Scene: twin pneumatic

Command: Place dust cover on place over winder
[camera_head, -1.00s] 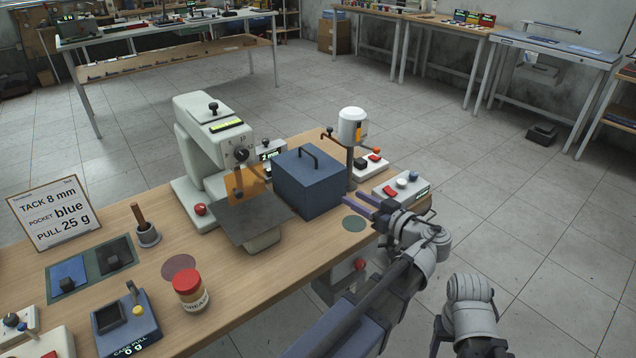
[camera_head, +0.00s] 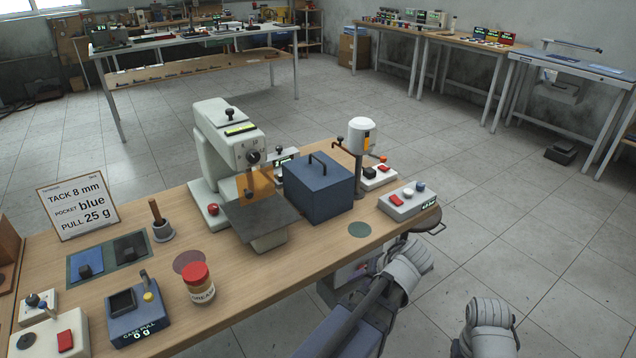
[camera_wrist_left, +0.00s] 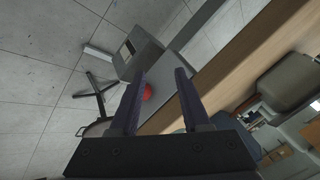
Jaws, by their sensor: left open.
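The dust cover appears to be the blue-grey box (camera_head: 312,197) with a dark handle on top. It stands upright on the bench, right of the pale press-like machine. Whatever is beneath it is hidden, and I see no uncovered winder that I can identify for sure. My left arm is at the bench's front edge in the head view, its fingers hidden there. My right gripper is out of view; only a grey part of that arm shows.
The pale machine (camera_head: 222,150) stands left of the box. A white-topped post device (camera_head: 361,138) is behind it, and a button box (camera_head: 408,203) to its right. A green disc (camera_head: 359,230) marks bare bench in front. A grease jar (camera_head: 200,287) stands near the front edge.

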